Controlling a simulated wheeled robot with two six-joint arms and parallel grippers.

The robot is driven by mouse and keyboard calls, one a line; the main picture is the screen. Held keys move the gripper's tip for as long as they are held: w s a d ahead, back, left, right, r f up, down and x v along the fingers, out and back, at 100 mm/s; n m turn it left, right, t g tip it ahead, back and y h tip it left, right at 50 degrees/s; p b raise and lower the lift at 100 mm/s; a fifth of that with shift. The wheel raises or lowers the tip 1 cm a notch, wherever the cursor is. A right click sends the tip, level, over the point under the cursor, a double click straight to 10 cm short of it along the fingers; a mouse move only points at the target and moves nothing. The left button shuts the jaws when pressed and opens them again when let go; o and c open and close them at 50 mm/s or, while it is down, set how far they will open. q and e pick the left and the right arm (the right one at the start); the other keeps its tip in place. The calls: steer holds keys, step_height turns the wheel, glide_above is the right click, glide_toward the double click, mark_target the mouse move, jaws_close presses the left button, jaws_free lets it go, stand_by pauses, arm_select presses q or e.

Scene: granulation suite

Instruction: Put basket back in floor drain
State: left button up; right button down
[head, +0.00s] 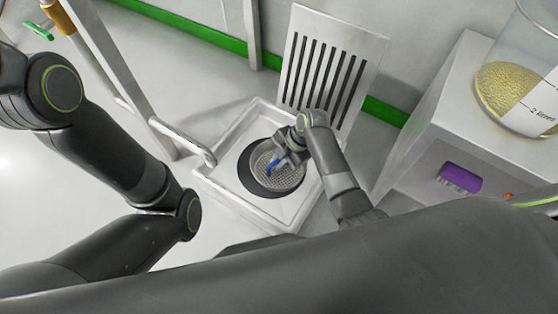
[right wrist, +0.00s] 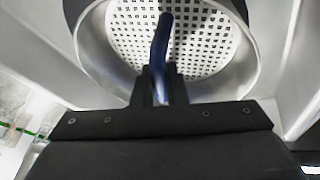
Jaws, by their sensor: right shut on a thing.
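The basket (head: 287,177) is a round metal strainer with a perforated floor and a blue handle (head: 272,169). My right gripper (head: 278,163) is shut on the blue handle. The basket is over the dark round opening (head: 257,184) of the square floor drain (head: 225,185), set off toward the right of it. I cannot tell how high it is. In the right wrist view the basket (right wrist: 205,50) fills the top, with the handle (right wrist: 160,45) between the fingers (right wrist: 162,85). My left arm shows at the left; its gripper is out of view.
A slotted metal grate (head: 330,65) leans upright against the wall behind the drain. A metal post with a bent rail (head: 190,142) stands left of the drain.

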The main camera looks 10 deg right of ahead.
stand_by(0.3)
steer(key=c, duration=1.9)
jaws_free()
steer(key=shift+f, duration=0.15)
steer(key=o, duration=0.4)
steer(key=shift+o, duration=0.2)
steer(key=shift+r, duration=0.2)
